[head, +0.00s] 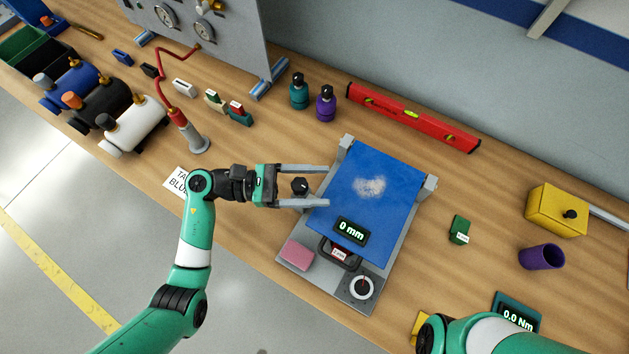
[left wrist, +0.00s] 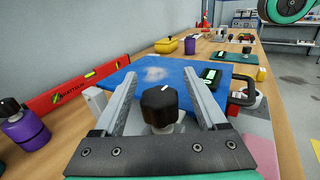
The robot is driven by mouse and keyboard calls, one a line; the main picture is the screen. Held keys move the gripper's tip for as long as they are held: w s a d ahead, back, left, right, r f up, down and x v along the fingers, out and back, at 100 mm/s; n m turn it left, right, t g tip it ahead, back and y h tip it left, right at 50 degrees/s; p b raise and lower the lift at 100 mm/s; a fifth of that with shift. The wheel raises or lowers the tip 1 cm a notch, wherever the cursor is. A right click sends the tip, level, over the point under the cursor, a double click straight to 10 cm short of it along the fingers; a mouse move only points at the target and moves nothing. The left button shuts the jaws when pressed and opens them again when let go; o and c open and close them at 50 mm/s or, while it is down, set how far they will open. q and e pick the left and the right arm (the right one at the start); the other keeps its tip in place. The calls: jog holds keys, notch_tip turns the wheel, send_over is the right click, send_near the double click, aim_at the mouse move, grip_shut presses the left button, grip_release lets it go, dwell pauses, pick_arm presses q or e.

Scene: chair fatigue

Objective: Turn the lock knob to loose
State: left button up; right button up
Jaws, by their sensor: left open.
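The black lock knob (head: 300,186) sits at the left side of the grey test fixture (head: 345,285) with the blue panel (head: 385,185). In the left wrist view the knob (left wrist: 160,104) has a white mark on top and stands on a grey stem. My left gripper (head: 328,186) is open, with one finger on each side of the knob. It also shows in the left wrist view (left wrist: 165,95), where gaps appear between the knob and the fingers. The panel display (head: 351,231) reads 0 mm. My right arm shows at the bottom right; its gripper is not visible.
A pink block (head: 297,255) and a white dial (head: 361,288) are at the fixture's front. A red level (head: 412,117) and teal (head: 299,91) and purple (head: 326,103) bottles stand behind. A yellow box (head: 556,210), purple cup (head: 542,257) and small green block (head: 460,230) are to the right.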

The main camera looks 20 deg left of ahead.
aim_at(302, 177)
pick_arm(q)
grip_shut()
jog(key=shift+n, duration=0.3)
jog(key=shift+w+a+n+t+y+p, duration=0.3)
jog(key=shift+a+n+t+y+p, duration=0.25)
jog(key=shift+n+t+y+p, duration=1.85)
jog(key=shift+w+a+n+t+y+p, duration=0.25)
jog(key=shift+a+n+t+y+p, duration=0.65)
jog(key=shift+n+y, duration=2.6)
jog(key=shift+w+a+n+t+y+p, duration=0.25)
jog(key=shift+n+t+y+p, duration=1.8)
jog(key=shift+y, duration=2.15)
jog(key=shift+m+g+p, duration=0.25)
jog(key=shift+m+p, duration=0.05)
jog(key=shift+m, duration=0.05)
